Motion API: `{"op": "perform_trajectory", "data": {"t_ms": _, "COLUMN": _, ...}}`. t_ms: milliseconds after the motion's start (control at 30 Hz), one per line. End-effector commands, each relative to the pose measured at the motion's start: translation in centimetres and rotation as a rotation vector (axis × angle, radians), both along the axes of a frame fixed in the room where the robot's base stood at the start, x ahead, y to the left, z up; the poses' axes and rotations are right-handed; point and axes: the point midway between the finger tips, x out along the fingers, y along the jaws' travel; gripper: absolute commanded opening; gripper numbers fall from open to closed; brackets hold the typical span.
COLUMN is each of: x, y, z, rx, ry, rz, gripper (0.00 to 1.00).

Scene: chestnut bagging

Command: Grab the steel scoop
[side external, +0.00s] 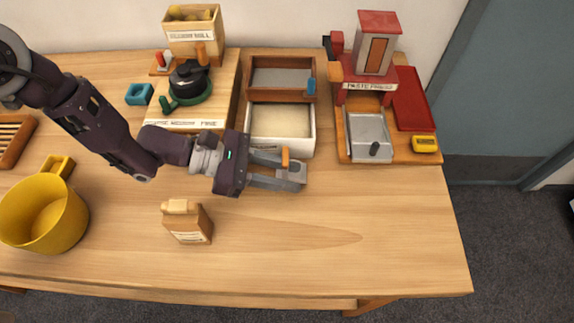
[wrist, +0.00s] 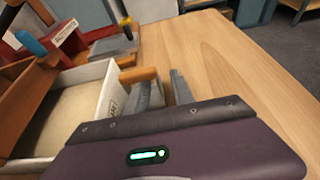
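My gripper (side external: 291,174) is over the table just in front of the white-walled bin, its fingers pointing right. In the wrist view its two grey fingers (wrist: 166,92) stand apart with bare wood between them, so it is open. A short orange-brown handle (side external: 285,158) stands beside the far finger, near the bin's front wall. It also shows in the wrist view (wrist: 137,75), across the left finger. It looks like the steel scoop's handle; grey metal near it is hard to separate from the fingers, and I cannot tell if they touch.
The white-walled bin (side external: 312,143) and a brown wooden tray (side external: 250,62) lie behind my gripper. A steel tray (side external: 369,130) with a dark knob is at the right by a red machine (side external: 377,50). A paper bag (side external: 188,222) and yellow pot (side external: 45,215) are nearer; the front right is clear.

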Motion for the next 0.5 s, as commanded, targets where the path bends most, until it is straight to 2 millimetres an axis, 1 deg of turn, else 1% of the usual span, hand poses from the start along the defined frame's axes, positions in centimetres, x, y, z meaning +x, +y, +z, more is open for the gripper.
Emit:
{"op": "perform_trajectory", "data": {"t_ms": 100, "x": 0.01, "y": 0.05, "z": 0.01, "rx": 0.0, "ry": 0.0, "rz": 0.0, "gripper": 0.29}}
{"op": "perform_trajectory", "data": {"t_ms": 133, "x": 0.01, "y": 0.06, "z": 0.01, "rx": 0.0, "ry": 0.0, "rz": 0.0, "gripper": 0.25}}
{"op": "perform_trajectory", "data": {"t_ms": 200, "x": 0.01, "y": 0.07, "z": 0.02, "rx": 0.001, "ry": 0.0, "rz": 0.0, "gripper": 0.11}}
{"op": "perform_trajectory", "data": {"t_ms": 267, "x": 0.01, "y": 0.08, "z": 0.02, "rx": 0.001, "ry": 0.0, "rz": 0.0, "gripper": 0.0}}
{"op": "perform_trajectory", "data": {"t_ms": 500, "x": 0.02, "y": 0.1, "z": 0.02, "rx": 0.001, "ry": 0.0, "rz": 0.0, "gripper": 0.0}}
